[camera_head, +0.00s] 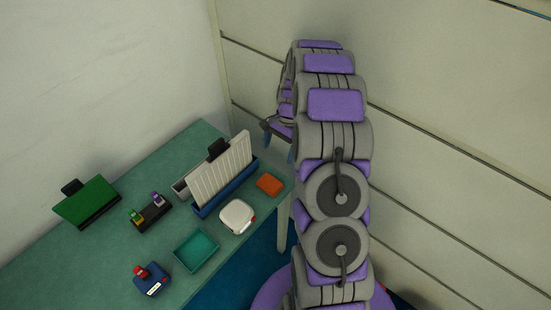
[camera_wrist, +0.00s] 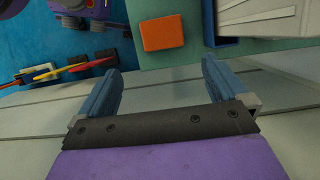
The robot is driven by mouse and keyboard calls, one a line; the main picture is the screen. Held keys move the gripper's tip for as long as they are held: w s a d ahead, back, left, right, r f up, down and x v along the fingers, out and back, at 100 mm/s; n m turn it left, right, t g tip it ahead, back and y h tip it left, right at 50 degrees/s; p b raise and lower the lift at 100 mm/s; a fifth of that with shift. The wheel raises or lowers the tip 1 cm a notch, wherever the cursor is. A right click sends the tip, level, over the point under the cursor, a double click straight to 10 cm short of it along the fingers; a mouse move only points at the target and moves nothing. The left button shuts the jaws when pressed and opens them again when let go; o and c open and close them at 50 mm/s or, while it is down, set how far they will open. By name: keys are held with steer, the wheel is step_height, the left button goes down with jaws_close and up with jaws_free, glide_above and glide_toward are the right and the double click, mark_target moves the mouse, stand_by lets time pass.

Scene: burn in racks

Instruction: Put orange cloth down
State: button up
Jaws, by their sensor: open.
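The orange cloth (camera_head: 270,184) is a small folded rectangle lying flat on the green table (camera_head: 120,170), near its right edge. It also shows in the wrist view (camera_wrist: 162,36), close to the table's edge and beyond my fingertips. My gripper (camera_wrist: 160,70) is open, with its two blue fingers spread wide and nothing between them. The cloth is apart from the fingers. In the head view my gripper (camera_head: 280,140) is above and behind the cloth, partly hidden by my arm.
Left of the cloth stand a blue rack (camera_head: 226,190) with an upright ribbed panel and a white rounded box (camera_head: 237,216). A teal tray (camera_head: 196,251), a blue device (camera_head: 151,279), a dark block (camera_head: 151,212) and a green panel (camera_head: 88,202) are farther left. A wall (camera_head: 430,130) is close behind my arm.

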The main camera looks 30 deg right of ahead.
steer(key=s+a+r+n+h, duration=0.1)
steer(key=s+a+r+n, duration=0.6)
steer(key=s+a+r, duration=0.65)
steer(key=s+a+r+n, duration=0.2)
steer(key=s, duration=0.4)
steer(key=s+a+r+n+h, duration=0.1)
steer(key=s+r+n, duration=0.1)
steer(key=s, duration=0.5)
steer(key=s+a+r+n+h, duration=0.1)
steer(key=s+a+r+n, duration=0.1)
steer(key=s, duration=0.5)
steer(key=shift+s+a+r+n+g, duration=0.2)
steer(key=shift+a+n+g, duration=0.1)
steer(key=shift+n, duration=0.2)
